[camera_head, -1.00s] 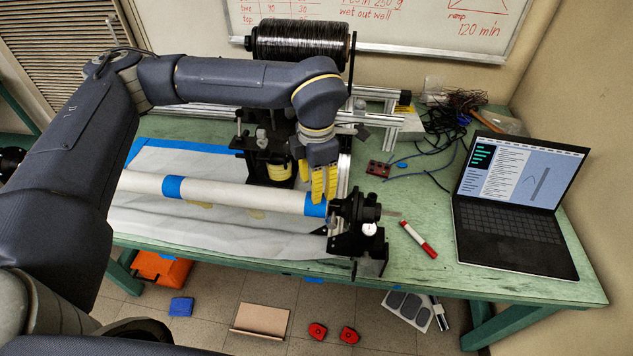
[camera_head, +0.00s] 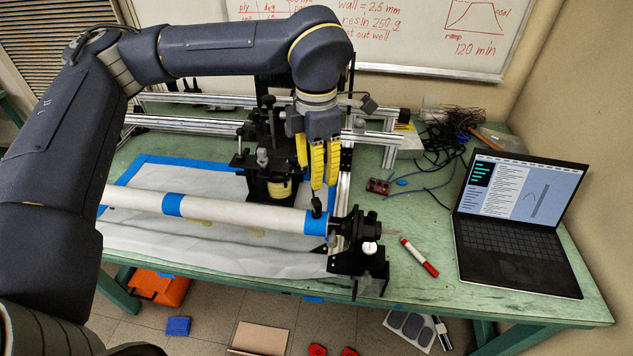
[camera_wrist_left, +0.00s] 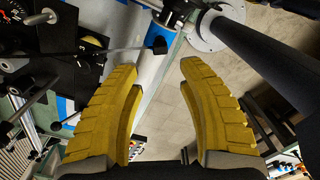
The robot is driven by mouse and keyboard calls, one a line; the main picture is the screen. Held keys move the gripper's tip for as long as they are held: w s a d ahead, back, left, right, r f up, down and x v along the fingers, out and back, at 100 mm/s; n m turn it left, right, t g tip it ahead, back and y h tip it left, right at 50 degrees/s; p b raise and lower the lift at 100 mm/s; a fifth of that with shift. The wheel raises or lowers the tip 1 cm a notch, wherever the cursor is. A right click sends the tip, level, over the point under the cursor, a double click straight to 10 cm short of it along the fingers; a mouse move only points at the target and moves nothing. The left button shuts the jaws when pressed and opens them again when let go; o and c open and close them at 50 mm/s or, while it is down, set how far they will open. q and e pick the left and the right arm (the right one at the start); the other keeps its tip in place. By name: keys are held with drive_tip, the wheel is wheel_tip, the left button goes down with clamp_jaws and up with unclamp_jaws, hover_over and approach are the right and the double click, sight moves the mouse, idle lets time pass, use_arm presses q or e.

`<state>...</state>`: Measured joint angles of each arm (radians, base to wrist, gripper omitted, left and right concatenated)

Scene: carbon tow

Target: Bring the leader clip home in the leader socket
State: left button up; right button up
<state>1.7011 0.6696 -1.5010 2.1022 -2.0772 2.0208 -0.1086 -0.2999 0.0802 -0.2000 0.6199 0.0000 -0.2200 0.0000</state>
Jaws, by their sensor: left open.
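The leader clip appears to be the small black piece (camera_head: 317,207) at the right end of the white mandrel (camera_head: 240,213), by the blue tape band. In the left wrist view a small black piece (camera_wrist_left: 158,45) sits at the end of a thin grey strand or rod, beyond my fingertips. I cannot make out the leader socket or tell whether the clip is fully seated. My left gripper (camera_head: 318,182) points down just above the clip, its yellow fingers apart. In the left wrist view the gap between its fingers (camera_wrist_left: 157,75) is empty. My right gripper is not in view.
The black winding carriage (camera_head: 270,165) stands close left of my gripper. The black end chuck (camera_head: 357,230) holds the mandrel's right end. A red marker (camera_head: 419,257) and a laptop (camera_head: 515,220) lie to the right. Loose wires (camera_head: 450,140) lie at the back right.

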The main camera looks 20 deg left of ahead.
sight(317, 201)
use_arm(q)
drive_tip(key=shift+r, duration=1)
drive_tip(key=shift+c, duration=0.4)
drive_tip(key=shift+f, duration=0.2)
drive_tip(key=shift+c, duration=1.1)
drive_tip(key=shift+f+m, duration=0.65)
drive_tip(key=shift+m, duration=0.35)
drive_tip(key=c, duration=0.4)
drive_tip(key=shift+f+m, duration=0.3)
drive_tip(key=shift+m, duration=0.1)
clamp_jaws()
drive_tip(key=shift+f+m, duration=0.45)
drive_tip(key=shift+m, duration=0.15)
drive_tip(key=shift+f, duration=3.1)
